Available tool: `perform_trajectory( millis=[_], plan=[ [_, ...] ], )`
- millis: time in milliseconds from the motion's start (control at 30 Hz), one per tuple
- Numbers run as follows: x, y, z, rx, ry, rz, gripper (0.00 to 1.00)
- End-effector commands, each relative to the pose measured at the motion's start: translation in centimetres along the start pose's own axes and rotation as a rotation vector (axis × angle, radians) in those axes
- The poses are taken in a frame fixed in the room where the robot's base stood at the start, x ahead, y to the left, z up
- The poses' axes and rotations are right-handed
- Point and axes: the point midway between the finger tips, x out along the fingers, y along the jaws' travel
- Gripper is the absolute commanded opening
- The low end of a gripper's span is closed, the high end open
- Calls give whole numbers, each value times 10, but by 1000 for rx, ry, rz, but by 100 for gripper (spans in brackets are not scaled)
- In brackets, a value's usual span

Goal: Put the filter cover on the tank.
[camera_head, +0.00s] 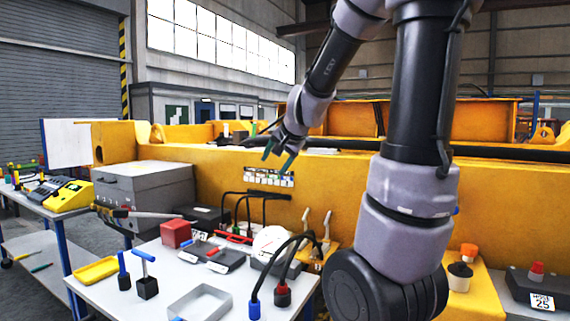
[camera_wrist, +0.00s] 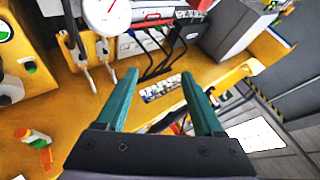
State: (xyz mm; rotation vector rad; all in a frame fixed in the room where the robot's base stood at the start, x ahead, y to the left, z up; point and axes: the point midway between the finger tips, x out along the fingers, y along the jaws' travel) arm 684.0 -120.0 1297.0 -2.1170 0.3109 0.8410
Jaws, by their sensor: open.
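My gripper (camera_head: 279,158) is open and empty, its two green fingers spread in front of the yellow casting wall (camera_head: 340,195). In the wrist view its fingers (camera_wrist: 158,74) point toward a multicoloured strip (camera_wrist: 160,90) on a yellow surface, with nothing between them. That strip also shows below my gripper in the head view (camera_head: 269,177). I cannot tell for sure which thing is the filter cover or which is the tank. A white round disc (camera_head: 272,241) stands at the back of the white bench, and a white dial (camera_wrist: 106,12) shows at the top of the wrist view.
The white bench (camera_head: 225,278) holds a red block (camera_head: 176,233), a grey tray (camera_head: 185,315), a yellow tray (camera_head: 96,270) and upright black hoses (camera_head: 264,275). A grey metal case (camera_head: 145,193) stands behind. An orange-capped container (camera_head: 461,270) is at right.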

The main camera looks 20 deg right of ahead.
Motion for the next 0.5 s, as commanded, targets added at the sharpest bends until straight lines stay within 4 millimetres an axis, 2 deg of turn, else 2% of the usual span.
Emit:
perform_trajectory(
  millis=[33, 100, 200, 333, 500],
  plan=[
    [-30, -8, 17, -55, -40, -33, 69],
    [-65, -10, 44, -137, -101, -50, 69],
    [-109, 0, 79, -249, -167, -44, 69],
    [-149, 21, 112, -361, -216, -4, 69],
    [-174, 42, 131, -429, -239, 44, 69]
  ],
)
